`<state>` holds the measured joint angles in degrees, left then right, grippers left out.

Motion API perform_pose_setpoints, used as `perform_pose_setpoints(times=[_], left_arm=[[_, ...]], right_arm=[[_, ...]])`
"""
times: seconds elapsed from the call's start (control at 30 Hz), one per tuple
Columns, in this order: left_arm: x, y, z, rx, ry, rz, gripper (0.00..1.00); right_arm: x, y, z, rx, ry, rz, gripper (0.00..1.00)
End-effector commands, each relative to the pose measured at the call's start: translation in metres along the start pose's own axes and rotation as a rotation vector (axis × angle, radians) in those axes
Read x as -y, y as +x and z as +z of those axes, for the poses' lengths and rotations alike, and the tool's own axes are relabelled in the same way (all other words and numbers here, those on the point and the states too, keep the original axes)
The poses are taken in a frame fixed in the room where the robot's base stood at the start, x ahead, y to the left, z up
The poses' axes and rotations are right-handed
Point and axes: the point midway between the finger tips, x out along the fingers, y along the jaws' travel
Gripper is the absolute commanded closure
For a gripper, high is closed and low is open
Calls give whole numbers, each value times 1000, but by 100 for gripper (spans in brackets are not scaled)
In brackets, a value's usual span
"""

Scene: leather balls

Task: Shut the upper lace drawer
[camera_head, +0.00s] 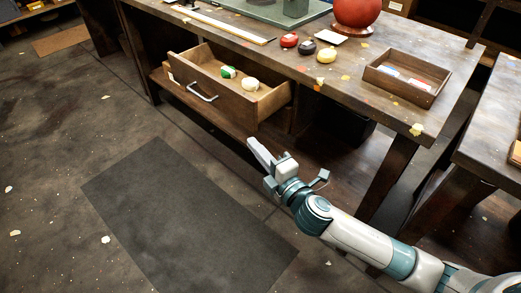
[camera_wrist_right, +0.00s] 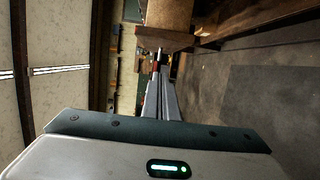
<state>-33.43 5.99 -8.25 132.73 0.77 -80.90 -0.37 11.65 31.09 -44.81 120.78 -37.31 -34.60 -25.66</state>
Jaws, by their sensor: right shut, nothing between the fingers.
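The wooden lace drawer (camera_head: 215,98) is pulled out from under the workbench in the head view. Its metal handle (camera_head: 202,92) is on the front panel. A green-and-white item (camera_head: 228,72) and a cream item (camera_head: 250,84) lie inside it. My right gripper (camera_head: 254,148) is shut and empty, below and to the right of the drawer's right front corner, with a visible gap in the picture. The right wrist view shows its fingertips (camera_wrist_right: 161,55) together, near a brown wooden block-like part (camera_wrist_right: 169,14) that looks like the drawer. My left gripper is not in view.
The workbench top (camera_head: 385,98) holds a red ball (camera_head: 358,14), small red, dark and yellow pieces, and a wooden tray (camera_head: 407,77). A bench leg (camera_head: 388,178) stands right of the drawer. A dark mat (camera_head: 185,215) lies on open floor in front.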

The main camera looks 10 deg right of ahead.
Motion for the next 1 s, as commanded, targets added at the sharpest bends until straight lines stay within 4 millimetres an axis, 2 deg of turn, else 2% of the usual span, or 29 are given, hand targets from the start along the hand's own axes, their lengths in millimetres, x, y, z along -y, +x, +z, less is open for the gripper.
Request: perform_pose_setpoints(times=[0.4, 0.5, 0.7, 1.0], left_arm=[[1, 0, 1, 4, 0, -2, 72], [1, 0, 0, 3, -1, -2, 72], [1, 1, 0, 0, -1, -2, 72], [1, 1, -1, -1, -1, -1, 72]], right_arm=[[-1, 73, 1, 0, -2, 1, 100], [0, 74, 19, 2, -4, -2, 100], [1, 78, 35, 1, -1, -2, 100], [0, 78, 39, 0, 0, -1, 100]])
